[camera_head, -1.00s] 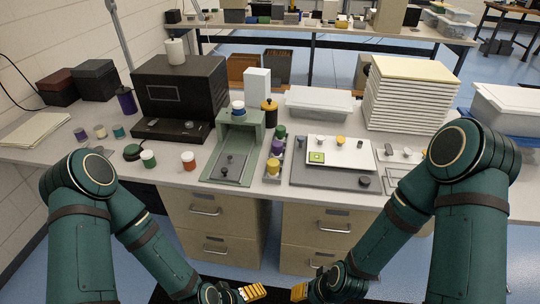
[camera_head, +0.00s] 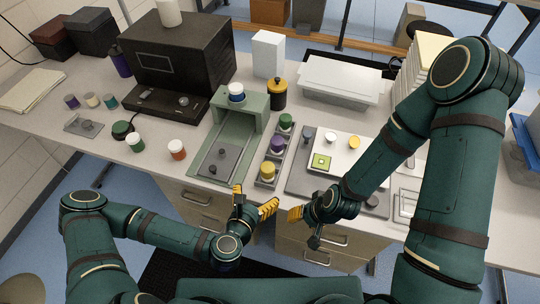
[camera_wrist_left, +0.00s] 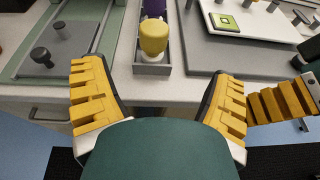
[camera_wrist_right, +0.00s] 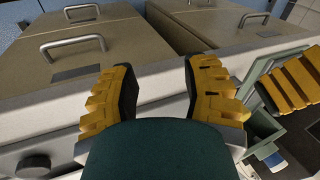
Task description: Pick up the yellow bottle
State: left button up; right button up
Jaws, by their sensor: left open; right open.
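The yellow bottle (camera_head: 267,172) stands upright in the front compartment of a narrow grey rack (camera_head: 262,184) near the table's front edge. It has a yellow top and a pale lower part. In the left wrist view the yellow bottle (camera_wrist_left: 153,38) shows ahead, between the finger directions. My left gripper (camera_head: 254,202) is open and empty, just in front of the table edge and short of the bottle. My right gripper (camera_head: 304,228) is open and empty, to the right of the left one. In the right wrist view it (camera_wrist_right: 160,72) faces drawer fronts and the table edge.
A purple bottle (camera_head: 278,145) and a green one (camera_head: 286,122) stand behind in the same rack. A green press (camera_head: 218,150) is left of it, a grey board with a white plate (camera_head: 335,150) right. A black-and-yellow jar (camera_head: 278,95) stands behind. Drawers lie below the table.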

aim_at(267, 169)
pick_arm(q)
jog(key=w+b, duration=0.2)
jog(key=b, duration=0.1)
jog(key=w+n+b, duration=0.1)
jog(key=shift+w+d+f, duration=0.2)
jog(key=shift+d+f, duration=0.05)
jog(key=shift+f, duration=0.1)
jog(key=x, duration=0.4)
jog(key=shift+w+r, duration=0.15)
jog(key=shift+w, duration=0.1)
jog(key=shift+b+x, duration=0.5)
jog(key=shift+x, duration=2.7)
jog(key=shift+a, duration=0.1)
pick_arm(e)
jog(key=shift+g, duration=0.3)
jog(key=f, duration=0.2)
jog(key=s+f, duration=0.1)
jog(key=f, duration=0.1)
jog(key=shift+a+f, duration=0.1)
jog(key=shift+f, duration=0.25)
pick_arm(q)
jog(key=shift+c, duration=0.4)
jog(key=c, duration=1.1)
